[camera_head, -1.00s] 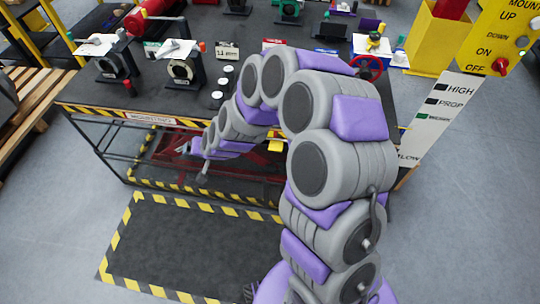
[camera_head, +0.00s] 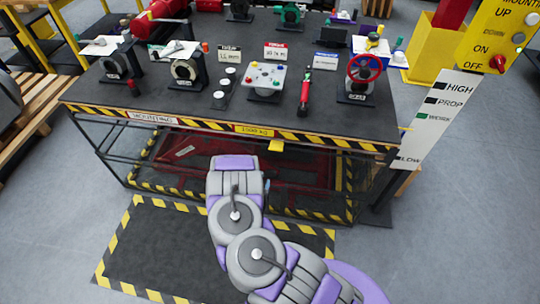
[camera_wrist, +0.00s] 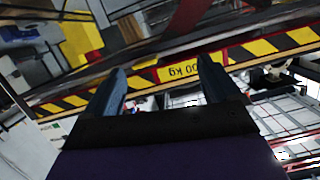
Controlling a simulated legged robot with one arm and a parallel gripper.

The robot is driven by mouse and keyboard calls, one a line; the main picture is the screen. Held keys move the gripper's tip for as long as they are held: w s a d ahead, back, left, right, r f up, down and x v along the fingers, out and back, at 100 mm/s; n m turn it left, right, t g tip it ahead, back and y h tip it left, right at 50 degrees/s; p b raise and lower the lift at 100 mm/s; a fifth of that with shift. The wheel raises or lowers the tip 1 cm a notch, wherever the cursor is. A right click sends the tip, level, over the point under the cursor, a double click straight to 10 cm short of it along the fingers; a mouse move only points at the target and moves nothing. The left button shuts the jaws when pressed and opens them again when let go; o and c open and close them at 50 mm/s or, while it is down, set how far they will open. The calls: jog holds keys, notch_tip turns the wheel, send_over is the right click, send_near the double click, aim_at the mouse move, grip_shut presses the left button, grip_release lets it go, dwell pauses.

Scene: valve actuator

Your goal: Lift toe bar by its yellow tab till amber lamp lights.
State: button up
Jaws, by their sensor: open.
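The yellow tab (camera_head: 277,146) shows in the head view just under the table's striped front edge, right of centre. I cannot clearly make out the toe bar it belongs to; dark red framework lies in the shade below. My gripper (camera_wrist: 162,64) is open and empty in the wrist view, its two dark fingers spread toward the striped edge and a yellow kg label (camera_wrist: 185,72). The yellow tab cannot be picked out for certain in the wrist view. In the head view my arm's end is folded low in front of the table, and the gripper does not show. I cannot identify the amber lamp.
The dark table (camera_head: 215,118) carries valves, a button plate (camera_head: 264,77) and a red handwheel (camera_head: 364,68). A yellow control panel (camera_head: 505,35) and a white level board (camera_head: 437,115) stand right. A striped floor mat (camera_head: 160,245) lies in front.

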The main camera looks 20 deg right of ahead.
jog(key=s+d+n+t+h, duration=0.1)
jog(key=s+d+t+h, duration=0.1)
jog(key=s+d, duration=0.15)
jog(key=b, duration=0.4)
send_near(276, 150)
jog(key=x, duration=1)
jog(key=shift+w+f, duration=0.1)
jog(key=shift+f, duration=0.25)
jog(key=shift+c, duration=0.4)
jog(key=shift+a, duration=0.1)
jog(key=c, duration=1.4)
jog(key=shift+p, duration=0.35)
jog(key=shift+c, duration=0.2)
jog(key=shift+r, duration=0.15)
